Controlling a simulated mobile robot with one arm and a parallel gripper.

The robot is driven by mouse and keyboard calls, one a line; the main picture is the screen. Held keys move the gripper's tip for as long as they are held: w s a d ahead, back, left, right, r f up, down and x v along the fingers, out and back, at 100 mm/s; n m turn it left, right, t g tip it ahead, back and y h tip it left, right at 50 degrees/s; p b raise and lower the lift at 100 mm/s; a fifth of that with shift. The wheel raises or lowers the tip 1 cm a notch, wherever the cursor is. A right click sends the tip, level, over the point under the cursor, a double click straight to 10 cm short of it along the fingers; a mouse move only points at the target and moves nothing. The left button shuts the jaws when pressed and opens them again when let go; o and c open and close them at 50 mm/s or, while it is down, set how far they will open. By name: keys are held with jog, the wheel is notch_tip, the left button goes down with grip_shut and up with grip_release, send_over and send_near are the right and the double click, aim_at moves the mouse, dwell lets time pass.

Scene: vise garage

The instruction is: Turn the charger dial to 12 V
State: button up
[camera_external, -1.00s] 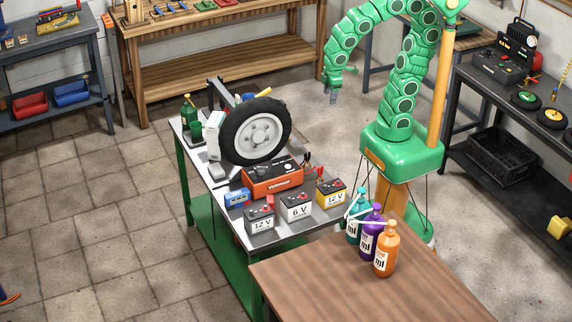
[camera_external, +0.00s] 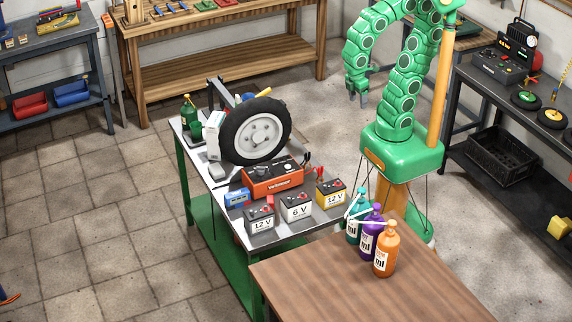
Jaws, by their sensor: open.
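The charger (camera_external: 272,180) is an orange-red box with a dark top, on the metal-topped bench (camera_external: 215,185) in front of a wheel. A dark round knob shows on its top left, seemingly the dial (camera_external: 261,170); its setting is too small to read. Red and black clamps (camera_external: 313,170) lie at its right end. Several batteries stand in front: two marked 12 V (camera_external: 259,221) (camera_external: 330,194) and one marked 6 V (camera_external: 296,207). My gripper (camera_external: 359,99) is open and empty, pointing down, right of the bench and apart from the charger.
The wheel (camera_external: 257,132) stands upright behind the charger. A small blue box (camera_external: 237,198) is left of it, and green bottles (camera_external: 188,110) stand at the back. A wooden table (camera_external: 360,285) with several pump bottles (camera_external: 386,252) adjoins the front. Open floor lies between bench and my base.

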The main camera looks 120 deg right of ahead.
jog(key=w+d+f+n, duration=0.1)
jog(key=w+f+n, duration=0.15)
jog(key=w, duration=0.75)
jog(key=w+d+f+n, duration=0.2)
jog(key=w+n, duration=0.1)
jog(key=w, duration=0.7)
jog(key=n+t, duration=0.2)
jog(key=n, duration=0.5)
send_over(261, 167)
jog(key=shift+m, duration=0.25)
jog(key=f, duration=1.2)
jog(key=shift+s+f, duration=0.1)
jog(key=shift+s, duration=0.25)
jog(key=shift+w+d+f, duration=0.15)
jog(key=shift+w+f, duration=0.25)
jog(key=shift+f, duration=3.9)
jog(key=c, duration=1)
